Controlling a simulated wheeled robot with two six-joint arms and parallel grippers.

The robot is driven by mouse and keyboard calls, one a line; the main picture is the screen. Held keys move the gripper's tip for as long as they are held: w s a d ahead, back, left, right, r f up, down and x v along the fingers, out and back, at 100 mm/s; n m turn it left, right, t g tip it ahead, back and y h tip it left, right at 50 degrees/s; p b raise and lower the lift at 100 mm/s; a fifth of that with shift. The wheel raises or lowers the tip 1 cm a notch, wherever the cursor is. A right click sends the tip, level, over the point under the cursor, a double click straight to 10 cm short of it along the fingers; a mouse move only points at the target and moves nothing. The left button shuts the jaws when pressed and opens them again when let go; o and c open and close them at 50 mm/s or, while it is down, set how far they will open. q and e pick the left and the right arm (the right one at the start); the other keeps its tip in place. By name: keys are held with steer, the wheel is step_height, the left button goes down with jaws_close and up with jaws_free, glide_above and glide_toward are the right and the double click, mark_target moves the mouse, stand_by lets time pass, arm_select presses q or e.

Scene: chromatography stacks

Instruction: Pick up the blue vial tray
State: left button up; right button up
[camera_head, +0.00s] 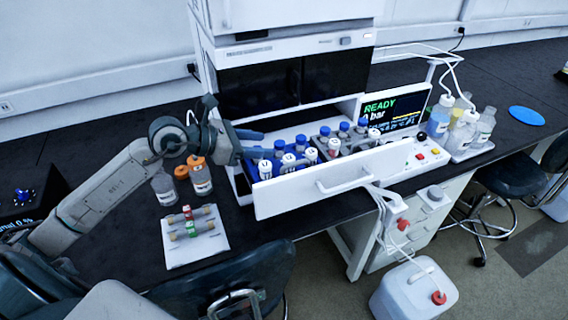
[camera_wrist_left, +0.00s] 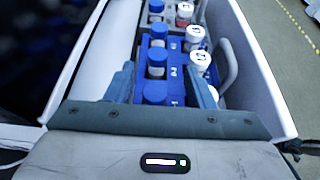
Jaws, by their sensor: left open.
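The blue vial tray (camera_wrist_left: 177,73) sits in the left part of the open white drawer and holds blue-capped and white-capped vials. It also shows in the head view (camera_head: 273,171), partly hidden by its vials and the drawer front. My left gripper (camera_head: 260,145) is open at the tray's left end. In the left wrist view its two fingers (camera_wrist_left: 160,88) stand apart on either side of the near end of the tray, around the nearest vials. I cannot tell whether the fingers touch the tray. My right gripper is not in view.
A dark grey rack (camera_head: 327,138) with more vials shares the drawer, to the right. The drawer front (camera_head: 300,190) has a protruding handle. The white instrument (camera_head: 290,75) stands behind. Orange-capped bottles (camera_head: 200,178) and a white mat (camera_head: 192,248) with small columns lie to the left.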

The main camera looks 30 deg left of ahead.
mark_target(276, 144)
arm_select(q)
steer(key=shift+w+d+f+p, duration=0.1)
steer(key=shift+w+d+p, duration=0.25)
steer(key=shift+w, duration=0.1)
steer(key=shift+w+d+f+p, duration=0.1)
steer(key=shift+w+d+p, duration=0.15)
steer(key=shift+w, duration=0.2)
steer(key=shift+p+x, duration=0.4)
steer(key=shift+x, duration=0.55)
steer(key=shift+w+d+f, duration=0.1)
steer(key=shift+w+f, duration=0.1)
steer(key=shift+f, duration=0.1)
steer(key=shift+c, duration=0.2)
jaws_close()
